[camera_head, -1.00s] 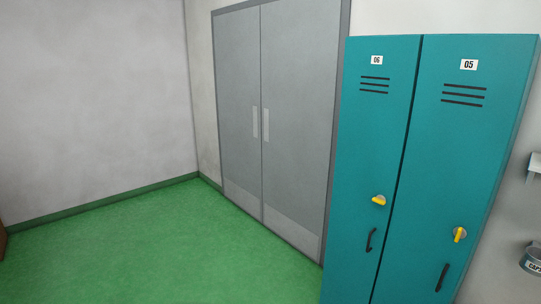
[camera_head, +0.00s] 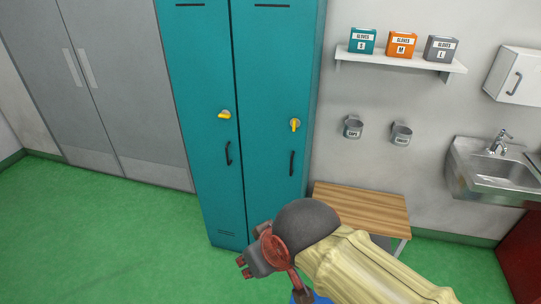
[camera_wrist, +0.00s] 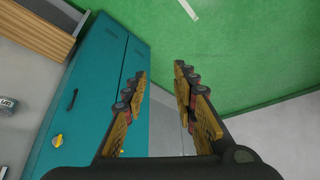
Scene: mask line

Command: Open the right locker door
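The teal locker has two narrow doors, both closed. The right door (camera_head: 268,80) carries a yellow knob (camera_head: 295,125) turned vertical and a dark bar handle (camera_head: 291,163) below it. The left door (camera_head: 208,75) has a yellow knob (camera_head: 224,115) lying nearly horizontal and its own dark handle (camera_head: 228,153). My gripper (camera_head: 242,265) is in front of the locker, low and apart from it. In the wrist view my gripper (camera_wrist: 163,76) is open and empty. The locker is tilted at left there, with a handle (camera_wrist: 72,101) and knob (camera_wrist: 57,140) visible.
A wooden-topped bench (camera_head: 365,205) stands right of the locker. Above are two wall cups (camera_head: 353,128), a shelf (camera_head: 400,60) with glove boxes, and a sink (camera_head: 495,170). Grey double doors (camera_head: 110,80) are at left. Green floor (camera_head: 90,230) is clear at front left.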

